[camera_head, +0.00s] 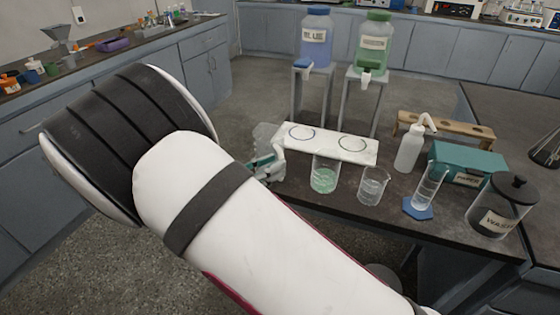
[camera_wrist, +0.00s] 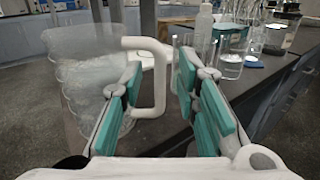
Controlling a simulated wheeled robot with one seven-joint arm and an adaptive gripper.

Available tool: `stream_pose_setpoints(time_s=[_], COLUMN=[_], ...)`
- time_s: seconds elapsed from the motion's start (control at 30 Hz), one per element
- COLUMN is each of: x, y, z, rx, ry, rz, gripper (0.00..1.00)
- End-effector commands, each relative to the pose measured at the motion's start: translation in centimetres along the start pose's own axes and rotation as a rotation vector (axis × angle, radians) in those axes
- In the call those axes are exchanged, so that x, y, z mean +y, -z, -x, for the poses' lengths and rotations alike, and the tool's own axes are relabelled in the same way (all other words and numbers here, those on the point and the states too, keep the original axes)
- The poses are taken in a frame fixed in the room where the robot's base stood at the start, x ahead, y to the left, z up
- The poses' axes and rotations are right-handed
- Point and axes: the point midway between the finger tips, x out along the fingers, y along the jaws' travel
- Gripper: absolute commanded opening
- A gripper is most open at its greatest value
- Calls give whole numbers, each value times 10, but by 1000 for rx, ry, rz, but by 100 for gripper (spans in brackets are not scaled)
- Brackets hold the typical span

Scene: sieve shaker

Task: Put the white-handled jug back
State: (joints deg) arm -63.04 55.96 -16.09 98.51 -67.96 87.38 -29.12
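The white-handled jug (camera_wrist: 88,85) is a clear, ridged vessel, upright at the left of the wrist view. Its white handle (camera_wrist: 159,80) stands between the teal pads of my gripper (camera_wrist: 160,82). In the head view the jug (camera_head: 265,136) shows faintly at the left end of a white board (camera_head: 330,143), and my gripper (camera_head: 264,168) is partly hidden by my arm.
Two beakers, one with green liquid (camera_head: 324,176) and one clear (camera_head: 373,187), stand before the board. Blue (camera_head: 316,40) and green (camera_head: 373,42) dispensers stand behind it. A wash bottle (camera_head: 409,150), teal box (camera_head: 467,165), cylinder (camera_head: 427,187) and waste jar (camera_head: 500,207) crowd the right.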

Motion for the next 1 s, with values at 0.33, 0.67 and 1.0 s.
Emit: stream_pose_setpoints(time_s=[0.33,0.67,1.0], x=[0,0,-16], y=[0,0,-22], z=[67,86,54], rx=[1,1,83], ry=[-2,0,102], rz=[0,0,-56], gripper=[29,29,29])
